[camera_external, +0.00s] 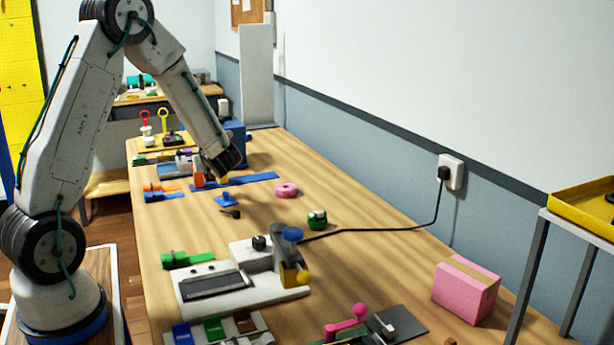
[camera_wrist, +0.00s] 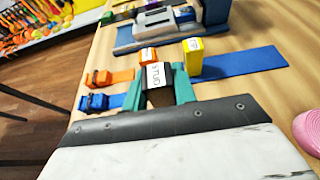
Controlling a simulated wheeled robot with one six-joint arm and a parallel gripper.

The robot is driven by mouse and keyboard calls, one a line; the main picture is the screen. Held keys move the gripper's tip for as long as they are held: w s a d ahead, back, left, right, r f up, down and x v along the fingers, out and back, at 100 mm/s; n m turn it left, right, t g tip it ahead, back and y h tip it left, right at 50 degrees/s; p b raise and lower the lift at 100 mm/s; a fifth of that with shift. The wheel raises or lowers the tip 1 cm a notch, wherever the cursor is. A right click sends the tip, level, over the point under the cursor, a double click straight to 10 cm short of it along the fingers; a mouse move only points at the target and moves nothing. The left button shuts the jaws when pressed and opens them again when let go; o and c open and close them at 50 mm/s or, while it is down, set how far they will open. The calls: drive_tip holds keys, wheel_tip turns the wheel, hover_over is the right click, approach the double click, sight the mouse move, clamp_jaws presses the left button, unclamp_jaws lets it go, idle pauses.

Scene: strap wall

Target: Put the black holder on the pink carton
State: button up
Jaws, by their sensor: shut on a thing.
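The black holder (camera_wrist: 159,74), with a white lettered label, sits between the two teal fingers of my gripper (camera_wrist: 163,88) in the wrist view. The gripper is shut on it. In the external view my gripper (camera_external: 224,172) is low over the far part of the bench, by the blue strap; the holder cannot be made out clearly there. Whether the holder touches the bench is unclear. The pink carton (camera_external: 465,291), a box with a tan tape strip on top, stands at the near right of the bench, well apart from my gripper. It is outside the wrist view.
A blue strap (camera_external: 248,180), a yellow block (camera_wrist: 193,58) and orange clips (camera_wrist: 110,77) lie close around my gripper. A pink ring (camera_external: 286,190), a green item (camera_external: 317,219) and a white machine (camera_external: 240,284) with a black cable lie between it and the carton. A metal stand (camera_external: 530,275) is beside the carton.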

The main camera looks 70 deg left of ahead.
drive_tip(key=w+d+r+m+t+h, duration=0.1)
drive_tip(key=w+d+m+t, duration=0.15)
drive_tip(key=w+d, duration=0.55)
drive_tip(key=w+d+r+m+t, duration=0.1)
drive_tip(key=w+d+m+t, duration=0.2)
drive_tip(key=d, duration=1)
drive_tip(key=w+d+r+m+t+h, duration=0.1)
drive_tip(key=w+d+t, duration=0.1)
drive_tip(key=w+d, duration=0.7)
drive_tip(key=s+d+r+m+t+h, duration=0.1)
drive_tip(key=d+r+m+t+h, duration=0.2)
drive_tip(key=d, duration=1.5)
drive_tip(key=s+d+r+m+t+h, duration=0.1)
drive_tip(key=d+r+m+t+h, duration=0.2)
drive_tip(key=d, duration=1.5)
hover_over(469, 271)
drive_tip(key=s, duration=0.2)
drive_tip(key=shift+w+a+f+m+g, duration=0.15)
drive_tip(key=shift+f+m+g, duration=0.1)
drive_tip(key=shift+f, duration=0.25)
drive_tip(key=shift+a+f+m+g, duration=0.1)
drive_tip(key=shift+f+m+g, duration=0.1)
drive_tip(key=shift+f, duration=0.3)
drive_tip(key=shift+w+d+f, duration=0.1)
drive_tip(key=shift+w+d, duration=0.15)
drive_tip(key=shift+w, duration=0.6)
wheel_tip(469, 271, down, 4)
drive_tip(key=shift+r, duration=0.25)
